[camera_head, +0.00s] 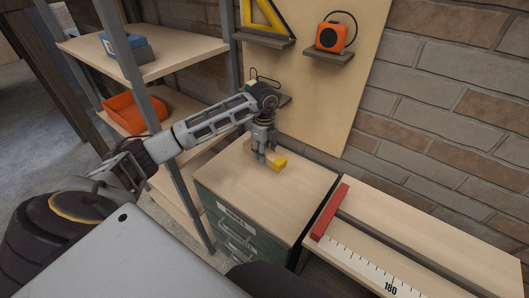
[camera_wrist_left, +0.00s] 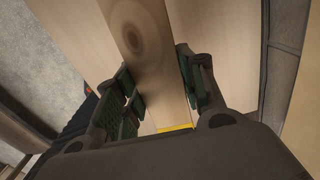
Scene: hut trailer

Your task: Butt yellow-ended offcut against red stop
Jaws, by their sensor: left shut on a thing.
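The yellow-ended offcut (camera_head: 280,163) is at the top of a green drawer cabinet; only its yellow end stands out in the head view. My left gripper (camera_head: 265,156) is shut on it from above. In the left wrist view the pale wooden offcut (camera_wrist_left: 150,55), with a dark knot, lies between the green-padded fingers (camera_wrist_left: 160,95), its yellow end at the bottom. I cannot tell whether it touches the cabinet top. The red stop (camera_head: 331,210) lies at the left end of the ruled bench, right of the cabinet and apart from the offcut. My right gripper is not seen.
The cabinet top (camera_head: 235,180) is otherwise clear. The bench carries a ruler strip (camera_head: 365,265) and a dark rail (camera_head: 395,243). Shelving on the left holds a blue box (camera_head: 125,46) and an orange bin (camera_head: 135,110). An orange tape measure (camera_head: 330,37) sits on a wall shelf.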

